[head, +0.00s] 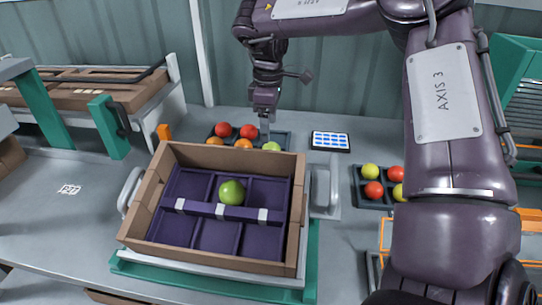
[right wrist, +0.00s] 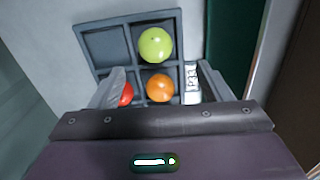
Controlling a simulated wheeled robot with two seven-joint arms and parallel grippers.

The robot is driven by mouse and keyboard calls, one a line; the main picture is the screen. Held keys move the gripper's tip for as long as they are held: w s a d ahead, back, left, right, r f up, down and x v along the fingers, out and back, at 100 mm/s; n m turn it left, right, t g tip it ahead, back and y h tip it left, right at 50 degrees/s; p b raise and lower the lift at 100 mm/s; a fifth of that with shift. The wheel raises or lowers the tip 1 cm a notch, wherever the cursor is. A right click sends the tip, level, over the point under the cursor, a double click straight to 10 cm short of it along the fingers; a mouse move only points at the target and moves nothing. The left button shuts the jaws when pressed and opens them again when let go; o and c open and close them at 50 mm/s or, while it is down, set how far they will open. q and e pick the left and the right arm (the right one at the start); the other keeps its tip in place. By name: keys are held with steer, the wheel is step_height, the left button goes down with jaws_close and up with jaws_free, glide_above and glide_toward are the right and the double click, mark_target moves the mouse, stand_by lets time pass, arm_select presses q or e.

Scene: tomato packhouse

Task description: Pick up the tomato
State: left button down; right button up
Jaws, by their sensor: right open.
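Several tomatoes, red, orange and one yellow-green, sit in a dark tray (head: 284,137) behind the crate. My right gripper (head: 265,128) points down over this tray, open. In the right wrist view an orange tomato (right wrist: 159,87) shows between the open fingers (right wrist: 160,92); I cannot tell how far below them it is. A yellow-green tomato (right wrist: 155,44) lies in the neighbouring cell, and a red tomato (right wrist: 126,95) is partly hidden by the left finger. A green tomato (head: 232,191) rests in the cardboard crate's purple insert. My left gripper is not in view.
The cardboard crate (head: 135,219) stands on a grey and green stand in front of the tray. A second tray (head: 361,183) with red and yellow-green tomatoes is at right, beside my arm. A blue-and-white panel (head: 331,141) lies between the trays.

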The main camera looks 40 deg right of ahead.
mark_target(271, 144)
steer(key=f, duration=0.7)
steer(key=shift+d+f, duration=0.25)
steer(key=shift+d, duration=0.15)
steer(key=c, duration=0.8)
